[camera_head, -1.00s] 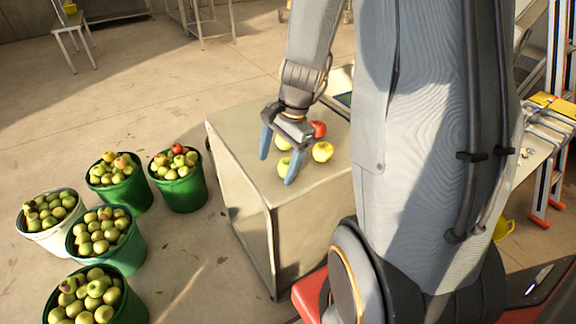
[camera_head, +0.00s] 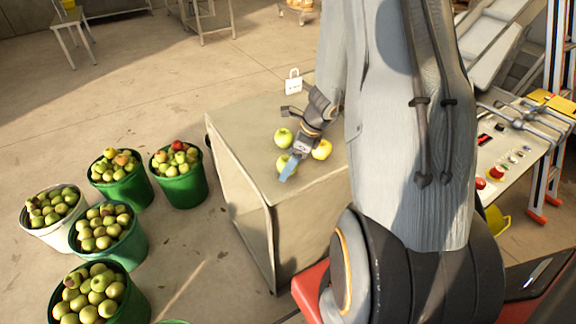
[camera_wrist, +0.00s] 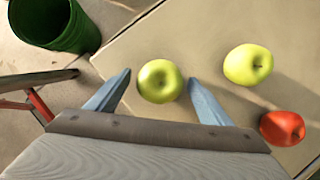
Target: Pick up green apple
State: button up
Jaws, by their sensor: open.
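A green apple (camera_wrist: 158,85) lies on the table between the two fingers of my open gripper (camera_wrist: 160,76) in the wrist view, with a gap on each side. This appears to be the near green apple (camera_head: 284,161) in the head view, partly hidden by my gripper (camera_head: 289,169). A second green apple (camera_head: 284,137) lies farther back on the table; it shows right of the fingers in the wrist view (camera_wrist: 248,64). A yellow apple (camera_head: 322,149) lies right of my gripper in the head view. A red apple (camera_wrist: 283,128) shows at the lower right in the wrist view.
The apples lie on a beige box-shaped table (camera_head: 240,135) with a bare left side. Several buckets full of apples, such as a green bucket (camera_head: 183,190) and a white bucket (camera_head: 55,236), stand on the floor to the left. A control panel (camera_head: 505,150) is at the right.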

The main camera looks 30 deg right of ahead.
aim_at(287, 159)
jog(key=shift+w+a+f, duration=0.15)
jog(key=shift+a+f, duration=0.05)
jog(key=shift+f, duration=0.45)
jog(key=shift+c, duration=0.3)
jog(key=c, duration=1.2)
notch_tip(287, 159, up, 10)
jog(key=shift+r, duration=0.1)
jog(key=shift+a, duration=0.1)
